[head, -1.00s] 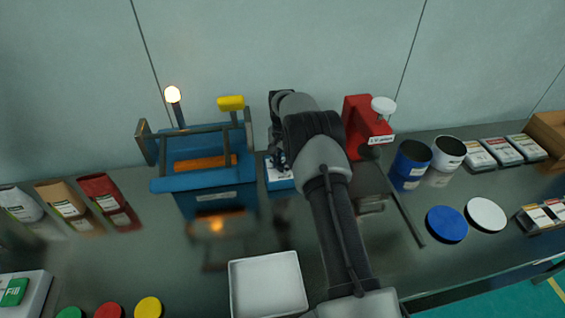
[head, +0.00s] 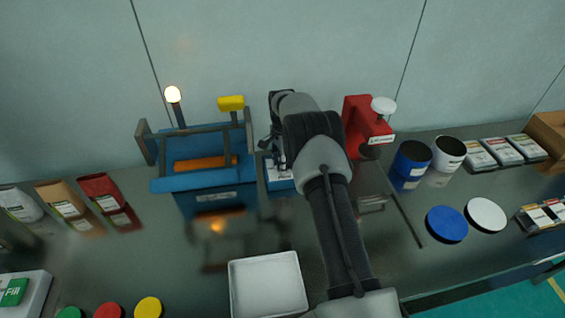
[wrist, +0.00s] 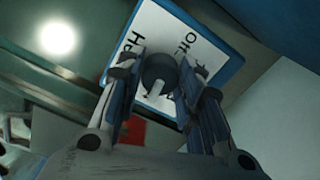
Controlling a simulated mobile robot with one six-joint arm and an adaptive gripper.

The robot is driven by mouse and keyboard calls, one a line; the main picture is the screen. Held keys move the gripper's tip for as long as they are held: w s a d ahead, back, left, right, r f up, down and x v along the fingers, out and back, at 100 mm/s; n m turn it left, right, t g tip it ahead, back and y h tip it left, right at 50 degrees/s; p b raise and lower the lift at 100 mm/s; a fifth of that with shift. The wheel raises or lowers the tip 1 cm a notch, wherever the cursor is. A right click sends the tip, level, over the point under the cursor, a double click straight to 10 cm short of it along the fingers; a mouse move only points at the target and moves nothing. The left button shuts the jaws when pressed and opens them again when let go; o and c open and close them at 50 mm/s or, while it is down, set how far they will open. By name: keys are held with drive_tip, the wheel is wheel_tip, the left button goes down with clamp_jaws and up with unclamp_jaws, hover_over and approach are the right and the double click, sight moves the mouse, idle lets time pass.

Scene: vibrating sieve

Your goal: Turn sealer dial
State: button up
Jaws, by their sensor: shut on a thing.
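The sealer dial (wrist: 158,72) is a dark round knob with a pale pointer bar, seen in the wrist view on a white plate (wrist: 168,32) with a blue border and partly hidden black lettering. My gripper (wrist: 155,88) has its two fingers on either side of the dial and is shut on it. In the head view the plate (head: 280,182) shows low on the back of the table, right of the blue machine (head: 205,180). My gripper (head: 277,155) is over it there, and the dial itself is hidden behind my gripper and arm.
The blue machine has a yellow-topped handle (head: 231,103) and a lit lamp (head: 172,94). A red device (head: 360,120) stands right of my arm. A white tray (head: 267,285) lies in front. Blue and white cups and lids are at the right, pouches at the left.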

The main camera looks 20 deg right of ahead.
drive_tip(key=o, duration=1.1)
wheel_tip(320, 180, up, 12)
drive_tip(key=shift+r, duration=0.1)
idle(0.4)
